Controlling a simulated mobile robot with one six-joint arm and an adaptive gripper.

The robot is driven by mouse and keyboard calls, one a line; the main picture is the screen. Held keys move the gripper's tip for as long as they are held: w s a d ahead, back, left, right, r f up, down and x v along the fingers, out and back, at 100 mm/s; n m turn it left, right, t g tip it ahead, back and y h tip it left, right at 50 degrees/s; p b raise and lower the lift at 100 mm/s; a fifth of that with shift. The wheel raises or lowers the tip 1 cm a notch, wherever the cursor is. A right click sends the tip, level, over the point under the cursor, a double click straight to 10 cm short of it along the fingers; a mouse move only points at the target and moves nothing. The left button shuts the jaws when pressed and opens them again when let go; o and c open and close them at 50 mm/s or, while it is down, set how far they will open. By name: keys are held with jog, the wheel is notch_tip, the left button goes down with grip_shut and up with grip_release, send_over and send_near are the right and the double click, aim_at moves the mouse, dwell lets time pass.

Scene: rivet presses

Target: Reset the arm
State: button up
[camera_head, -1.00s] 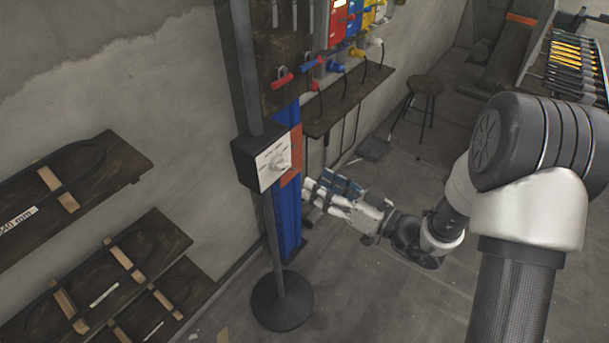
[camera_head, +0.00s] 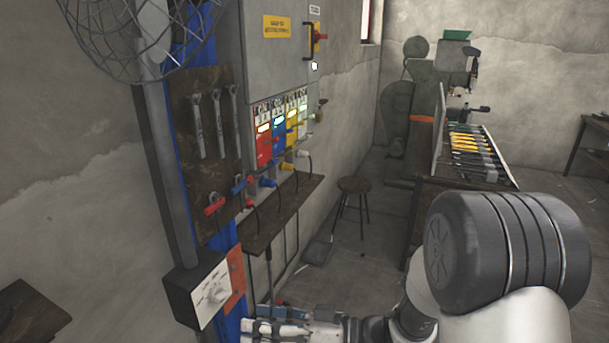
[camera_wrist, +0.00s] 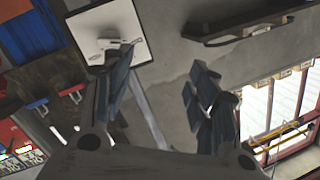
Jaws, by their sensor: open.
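My gripper (camera_wrist: 160,100) is open and empty in the wrist view, its two dark-padded fingers spread apart with grey wall between and beyond them. In the head view my gripper (camera_head: 275,328) is low at the bottom edge, partly cut off, just right of the fan stand's control box. The control box (camera_head: 208,288) has a white dial face and sits on a dark pole. It seems to show as a white plate (camera_wrist: 108,35) beyond the left finger in the wrist view. Whether the fingers touch anything is hidden in the head view.
A wire fan cage (camera_head: 140,35) tops the pole. A grey cabinet (camera_head: 275,60) with red, blue and yellow units stands behind a narrow shelf (camera_head: 280,215). A stool (camera_head: 354,187) and a tool rack (camera_head: 470,155) stand farther back.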

jog(key=s+d+r+m+g+h, duration=0.1)
jog(key=s+d+r+g+h, duration=0.2)
jog(key=s, duration=0.5)
jog(key=s+d+m+g+h, duration=0.1)
jog(key=s+d+g+h, duration=0.15)
jog(key=s+h, duration=0.4)
jog(key=s+d+m+t+h, duration=0.3)
jog(key=s+d+m, duration=0.1)
jog(key=d, duration=0.5)
jog(key=shift+r+t+h, duration=0.25)
jog(key=shift+t+h, duration=0.1)
jog(key=d+r+m+t+h, duration=0.1)
jog(key=d, duration=0.1)
jog(key=d+r+m+t+h, duration=0.1)
jog(key=d, duration=0.2)
jog(key=d+r+m+t+h, duration=0.1)
jog(key=d, duration=0.1)
jog(key=shift+w+d+m+t+h, duration=0.2)
jog(key=shift+d+m+t+h, duration=0.1)
jog(key=shift+d+m, duration=0.1)
jog(key=shift+c, duration=0.2)
